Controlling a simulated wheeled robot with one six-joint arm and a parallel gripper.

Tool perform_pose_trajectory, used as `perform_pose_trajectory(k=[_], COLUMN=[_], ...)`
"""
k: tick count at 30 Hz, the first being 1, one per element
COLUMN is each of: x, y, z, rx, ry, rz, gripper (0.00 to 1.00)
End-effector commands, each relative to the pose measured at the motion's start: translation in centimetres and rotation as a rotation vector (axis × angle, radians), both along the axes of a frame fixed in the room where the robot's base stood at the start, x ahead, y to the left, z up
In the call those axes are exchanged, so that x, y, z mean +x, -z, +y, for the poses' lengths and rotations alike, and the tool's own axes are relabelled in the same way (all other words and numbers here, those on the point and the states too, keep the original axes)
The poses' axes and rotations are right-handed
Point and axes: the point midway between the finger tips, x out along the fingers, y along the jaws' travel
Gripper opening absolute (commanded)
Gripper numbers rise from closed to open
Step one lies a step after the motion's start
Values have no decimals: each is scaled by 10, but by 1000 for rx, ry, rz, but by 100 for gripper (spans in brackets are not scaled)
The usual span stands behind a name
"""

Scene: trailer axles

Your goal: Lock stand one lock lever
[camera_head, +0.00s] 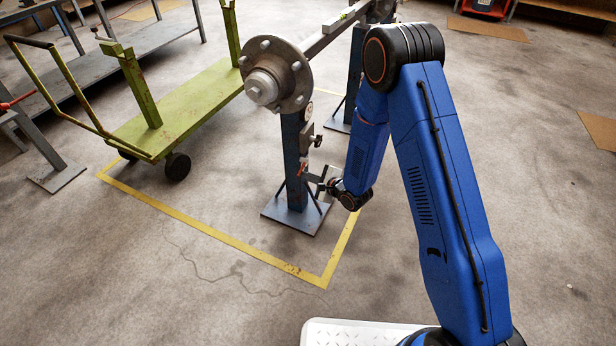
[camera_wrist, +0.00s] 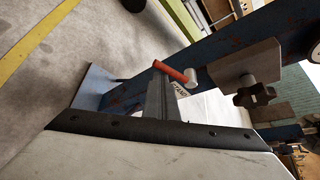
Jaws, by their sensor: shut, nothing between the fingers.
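The blue stand post (camera_head: 292,150) rises from a square foot plate under the hub end of an axle. Its lock lever (camera_head: 303,168) is a small red handle on the post. In the wrist view the red lever (camera_wrist: 175,71) sticks out from a pale round pivot on the post (camera_wrist: 225,45). A partly covered label with black letters lies beside it. My gripper (camera_head: 318,186) is shut and empty, at the right side of the post just below the lever. In the wrist view my gripper's fingertips (camera_wrist: 158,78) sit close to the lever; I cannot tell whether they touch.
A black knob (camera_wrist: 255,91) on a grey bracket sits near the lever on the post. The axle hub (camera_head: 274,74) is above. A second stand (camera_head: 354,75) is behind. A green cart (camera_head: 185,100) stands at left. Yellow tape (camera_head: 225,238) marks the floor; the front floor is clear.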

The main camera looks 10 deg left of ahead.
Motion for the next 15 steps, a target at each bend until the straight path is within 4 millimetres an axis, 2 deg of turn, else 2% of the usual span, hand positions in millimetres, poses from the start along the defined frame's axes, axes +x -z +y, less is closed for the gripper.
perform_pose_trajectory(k=[15], x=[-3], y=[-17], z=[2], rx=[2], ry=[0], rz=[-3], gripper=[0])
